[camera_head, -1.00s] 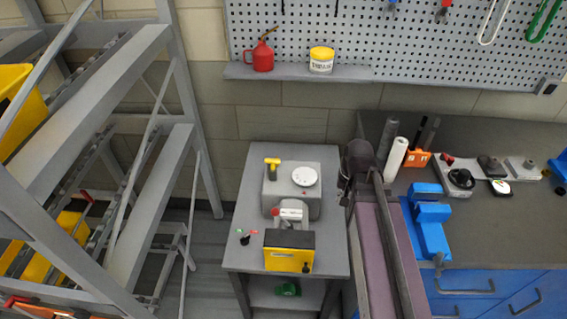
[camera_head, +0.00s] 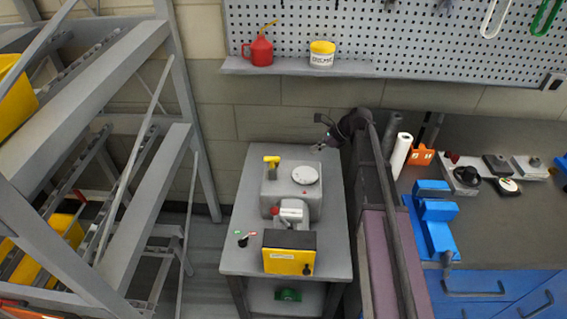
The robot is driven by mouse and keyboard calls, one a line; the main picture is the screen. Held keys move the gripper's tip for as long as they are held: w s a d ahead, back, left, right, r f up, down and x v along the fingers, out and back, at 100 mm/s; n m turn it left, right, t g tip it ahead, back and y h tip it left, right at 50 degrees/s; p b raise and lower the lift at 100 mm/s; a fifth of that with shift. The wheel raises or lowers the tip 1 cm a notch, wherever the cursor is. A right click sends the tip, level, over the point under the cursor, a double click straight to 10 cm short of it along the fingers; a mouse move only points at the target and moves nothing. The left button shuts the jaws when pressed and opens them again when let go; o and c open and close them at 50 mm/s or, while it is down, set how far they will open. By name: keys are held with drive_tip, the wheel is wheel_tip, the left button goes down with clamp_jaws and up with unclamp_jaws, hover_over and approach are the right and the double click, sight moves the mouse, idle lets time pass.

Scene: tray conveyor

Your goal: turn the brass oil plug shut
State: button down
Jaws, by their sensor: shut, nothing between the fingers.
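A yellow T-shaped plug (camera_head: 271,163), the only brass-coloured plug I can make out, stands upright at the back left of the top of a grey machine housing (camera_head: 285,204). How far it is turned in cannot be told. A round white dial (camera_head: 305,175) lies to its right on the same housing. My gripper (camera_head: 318,147) is shut and empty. It hangs near the back right of the grey table (camera_head: 335,245), behind and to the right of the housing, apart from the plug. Its fingertips are small and hard to make out.
A yellow-fronted box (camera_head: 288,262) with a dark knob stands in front of the housing. A shelf (camera_head: 300,66) holds a red oil can (camera_head: 261,50) and a white tub (camera_head: 321,57). A rack stands left.

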sight(277, 164)
drive_tip(key=shift+w+a+r+m, duration=0.1)
drive_tip(key=shift+w+m, duration=0.2)
drive_tip(key=shift+w, duration=0.1)
drive_tip(key=shift+a, duration=0.1)
drive_tip(key=shift+b+x, duration=0.8)
drive_tip(key=shift+x, duration=0.1)
drive_tip(key=b+x, duration=0.5)
drive_tip(key=x, duration=0.2)
drive_tip(key=shift+a+f, duration=0.2)
drive_tip(key=shift+f, duration=0.2)
drive_tip(key=a, duration=0.2)
drive_tip(key=shift+w+a, duration=0.1)
drive_tip(key=shift+a, duration=1.1)
